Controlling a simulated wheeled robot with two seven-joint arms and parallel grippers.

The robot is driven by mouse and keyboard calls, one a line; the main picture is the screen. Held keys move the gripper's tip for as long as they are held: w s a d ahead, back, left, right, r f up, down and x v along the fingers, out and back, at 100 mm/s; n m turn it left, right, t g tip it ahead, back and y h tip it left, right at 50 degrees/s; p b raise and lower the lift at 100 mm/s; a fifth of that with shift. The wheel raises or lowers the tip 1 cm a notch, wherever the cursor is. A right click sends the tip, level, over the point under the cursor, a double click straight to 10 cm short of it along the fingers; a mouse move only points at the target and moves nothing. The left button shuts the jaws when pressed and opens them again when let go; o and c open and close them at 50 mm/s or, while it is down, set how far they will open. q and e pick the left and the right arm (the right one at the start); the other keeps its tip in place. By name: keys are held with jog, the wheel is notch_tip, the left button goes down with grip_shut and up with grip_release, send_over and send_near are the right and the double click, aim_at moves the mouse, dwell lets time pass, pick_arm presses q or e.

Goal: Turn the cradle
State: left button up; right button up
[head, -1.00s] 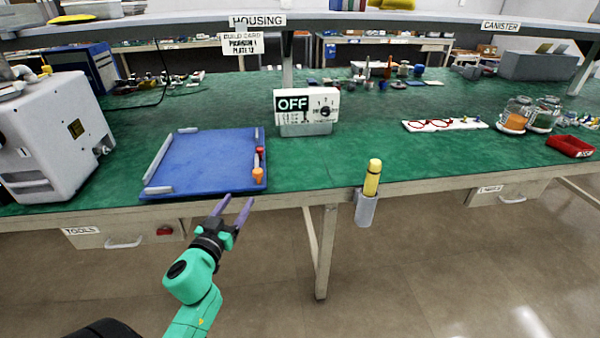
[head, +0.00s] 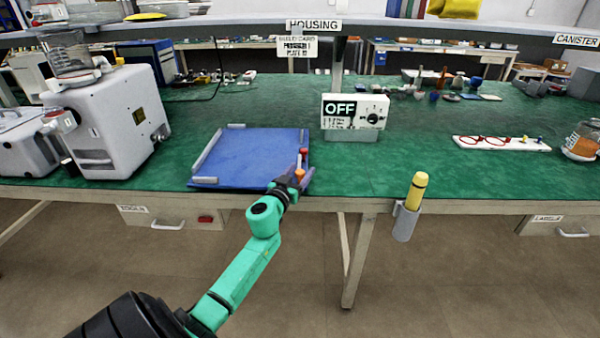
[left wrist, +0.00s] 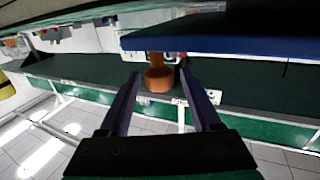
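The cradle appears to be the blue plate (head: 245,158) with grey rails, lying on the green bench near its front edge. An orange knob (head: 299,174) and a red knob (head: 304,151) are at its right side. My left gripper (head: 296,180) is at the cradle's front right corner, by the orange knob. In the left wrist view, the fingers of my left gripper (left wrist: 160,80) are open, with the orange knob (left wrist: 158,80) between their tips; I see no clear contact. The blue plate (left wrist: 230,42) shows above there. My right gripper is in neither view.
A white machine (head: 110,125) stands left of the cradle. A control box marked OFF (head: 354,111) stands to its right. A yellow cylinder (head: 417,186) sits in a grey holder (head: 405,222) on the bench's front edge. Bare green bench lies between box and holder.

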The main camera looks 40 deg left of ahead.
pick_arm(q)
grip_shut()
dwell(1.3)
